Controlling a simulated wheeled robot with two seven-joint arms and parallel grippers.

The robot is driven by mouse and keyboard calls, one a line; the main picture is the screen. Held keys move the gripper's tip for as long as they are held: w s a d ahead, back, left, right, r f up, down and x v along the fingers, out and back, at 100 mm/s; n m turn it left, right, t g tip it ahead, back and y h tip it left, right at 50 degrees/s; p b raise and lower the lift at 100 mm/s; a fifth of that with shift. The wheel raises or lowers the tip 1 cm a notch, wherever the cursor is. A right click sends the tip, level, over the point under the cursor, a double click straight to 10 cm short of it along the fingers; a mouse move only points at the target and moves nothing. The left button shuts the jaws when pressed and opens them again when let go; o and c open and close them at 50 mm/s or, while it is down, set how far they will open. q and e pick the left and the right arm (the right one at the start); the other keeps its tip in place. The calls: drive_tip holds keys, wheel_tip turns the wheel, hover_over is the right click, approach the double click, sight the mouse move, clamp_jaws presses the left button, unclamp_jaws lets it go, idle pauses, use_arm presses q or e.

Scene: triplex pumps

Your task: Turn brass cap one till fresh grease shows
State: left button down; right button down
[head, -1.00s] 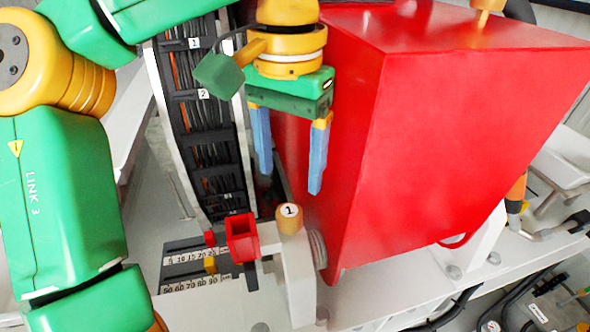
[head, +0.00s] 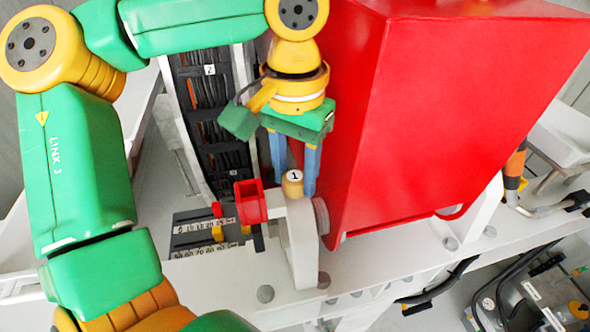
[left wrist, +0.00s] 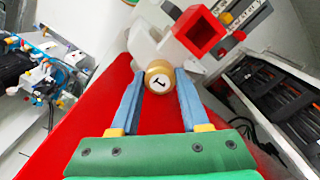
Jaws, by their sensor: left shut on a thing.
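Brass cap one (head: 292,183) is a small tan cylinder with a white top marked "1", on a white bracket (head: 300,238) beside the red housing. My left gripper (head: 294,190) comes down from above with its blue fingers on either side of the cap. In the left wrist view the cap (left wrist: 159,77) sits between the fingertips (left wrist: 160,76), and the gripper is shut on it. No grease can be made out. My right gripper is not in view.
The large red housing (head: 440,110) stands just right of the cap. A small red open box (head: 251,201) and number scales (head: 205,236) are close on the left. A cable tray (head: 215,125) runs behind my left gripper.

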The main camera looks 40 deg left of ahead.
use_arm(q)
drive_tip(key=shift+m, duration=0.4)
drive_tip(key=m, duration=0.3)
drive_tip(key=shift+m, duration=0.3)
drive_tip(key=m, duration=0.3)
drive_tip(key=shift+m, duration=0.4)
drive_tip(key=m, duration=1)
drive_tip(key=shift+r+m, duration=0.1)
drive_tip(key=shift+m, duration=0.3)
drive_tip(key=m, duration=0.3)
drive_tip(key=shift+m, duration=0.3)
drive_tip(key=m, duration=0.3)
drive_tip(key=shift+m, duration=2.2)
